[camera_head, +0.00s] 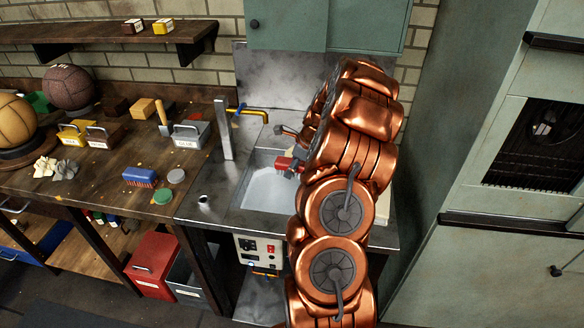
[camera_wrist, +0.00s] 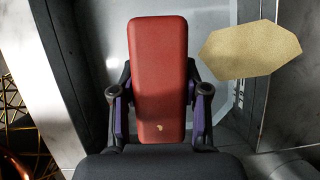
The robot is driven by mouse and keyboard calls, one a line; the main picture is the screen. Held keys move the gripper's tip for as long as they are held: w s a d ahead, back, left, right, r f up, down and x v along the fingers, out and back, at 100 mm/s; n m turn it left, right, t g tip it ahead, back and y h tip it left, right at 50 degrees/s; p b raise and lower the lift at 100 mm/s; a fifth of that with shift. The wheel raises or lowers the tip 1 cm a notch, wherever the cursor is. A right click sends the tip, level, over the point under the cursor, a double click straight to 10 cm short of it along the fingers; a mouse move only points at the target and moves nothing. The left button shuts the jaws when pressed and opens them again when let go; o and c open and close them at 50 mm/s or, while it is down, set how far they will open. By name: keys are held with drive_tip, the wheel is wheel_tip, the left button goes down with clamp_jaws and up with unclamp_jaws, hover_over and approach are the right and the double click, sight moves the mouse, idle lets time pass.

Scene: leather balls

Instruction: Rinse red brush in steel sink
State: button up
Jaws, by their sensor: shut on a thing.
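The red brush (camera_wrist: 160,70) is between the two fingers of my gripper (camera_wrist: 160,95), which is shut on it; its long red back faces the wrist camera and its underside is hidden. In the head view the red brush (camera_head: 284,163) shows as a small red end beside my copper arm, over the back right part of the steel sink (camera_head: 262,192). My arm hides the sink's right side. Whether the brush touches the sink cannot be told. The faucet (camera_head: 228,125) with a yellow spout stands at the sink's back left; no water stream is clear.
A tan flat-looking piece (camera_wrist: 250,50) lies right of the brush in the wrist view. A blue brush (camera_head: 140,177), a grey labelled box (camera_head: 187,135) and leather balls (camera_head: 68,87) are on the wooden bench at left. A green cabinet (camera_head: 290,24) hangs above the sink.

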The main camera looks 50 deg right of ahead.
sight(290, 161)
drive_tip(key=shift+r+p, duration=1)
drive_tip(key=shift+r, duration=1.05)
